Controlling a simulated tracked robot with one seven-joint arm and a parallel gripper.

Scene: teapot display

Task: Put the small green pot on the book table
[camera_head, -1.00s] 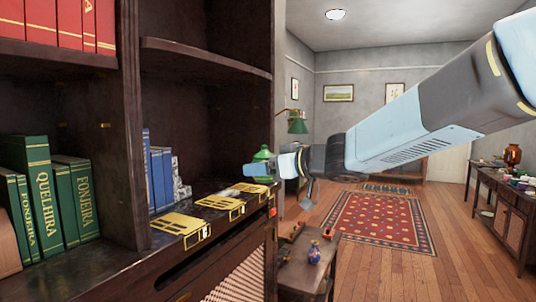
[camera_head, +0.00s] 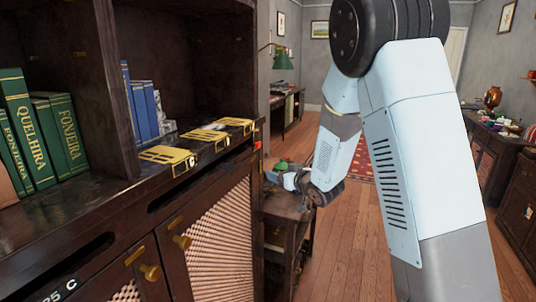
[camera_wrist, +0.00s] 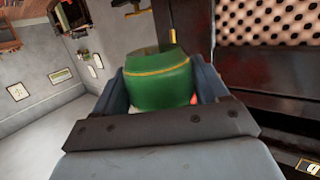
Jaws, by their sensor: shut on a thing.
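The small green pot (camera_wrist: 162,80) with gold bands sits between the two fingers of my gripper (camera_wrist: 165,92) in the wrist view. My gripper is shut on its body. In the head view, only a little green of the pot (camera_head: 281,165) shows at my gripper (camera_head: 282,177), which is over or beside a small dark wooden table (camera_head: 287,207). I cannot tell whether the pot touches that table. My wrist and forearm hide part of the table and whatever stands on it. I cannot tell which table is the book table.
A dark bookcase (camera_head: 130,190) with green books (camera_head: 40,135) and blue books (camera_head: 142,108) fills the left. A desk with a green lamp (camera_head: 283,62) is behind. A cluttered sideboard (camera_head: 490,145) stands right. Wooden floor (camera_head: 335,250) is open between.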

